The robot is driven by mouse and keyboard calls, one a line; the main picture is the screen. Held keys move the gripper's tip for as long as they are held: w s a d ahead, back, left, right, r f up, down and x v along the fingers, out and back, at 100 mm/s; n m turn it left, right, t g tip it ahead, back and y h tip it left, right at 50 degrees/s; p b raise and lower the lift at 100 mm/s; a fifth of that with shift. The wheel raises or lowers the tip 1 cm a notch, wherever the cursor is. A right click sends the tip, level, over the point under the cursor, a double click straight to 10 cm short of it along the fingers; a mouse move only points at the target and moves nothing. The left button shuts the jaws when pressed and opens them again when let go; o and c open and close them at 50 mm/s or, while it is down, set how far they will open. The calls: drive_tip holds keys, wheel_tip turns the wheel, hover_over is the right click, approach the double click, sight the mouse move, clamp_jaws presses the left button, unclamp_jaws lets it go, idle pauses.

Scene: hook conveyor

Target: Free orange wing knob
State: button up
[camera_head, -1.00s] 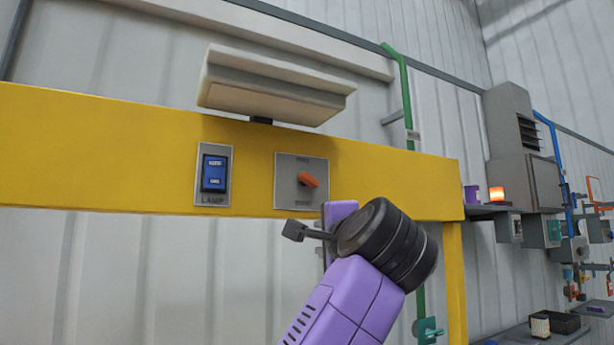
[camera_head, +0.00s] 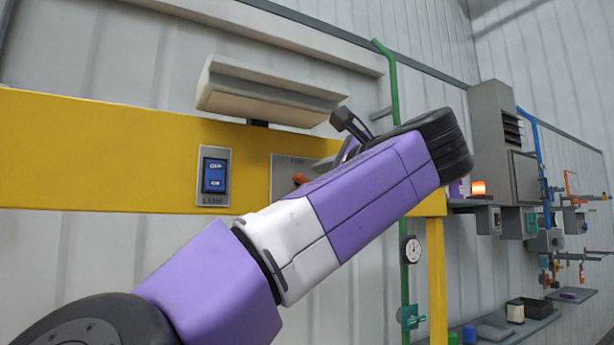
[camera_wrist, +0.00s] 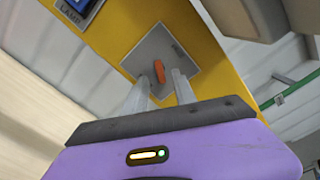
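The orange wing knob (camera_wrist: 159,71) sits on a grey square plate (camera_wrist: 150,48) on a yellow beam. In the head view the knob (camera_head: 300,179) is partly hidden behind my arm, as is the right part of its plate (camera_head: 283,168). In the wrist view the two pale fingers of my gripper (camera_wrist: 160,76) are apart, with the knob appearing between their tips. A gap shows on each side of the knob. I cannot tell how far the tips are from the plate. In the head view the fingers are hidden behind my arm.
A blue lamp switch (camera_head: 214,175) is left of the knob plate on the yellow beam (camera_head: 90,150). A pale lamp housing (camera_head: 265,95) juts out above. A green pipe (camera_head: 393,85) runs to the right. Shelves with small items stand farther right.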

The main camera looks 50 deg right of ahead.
drive_tip(key=shift+p+x, duration=0.4)
drive_tip(key=shift+x, duration=1.6)
clamp_jaws()
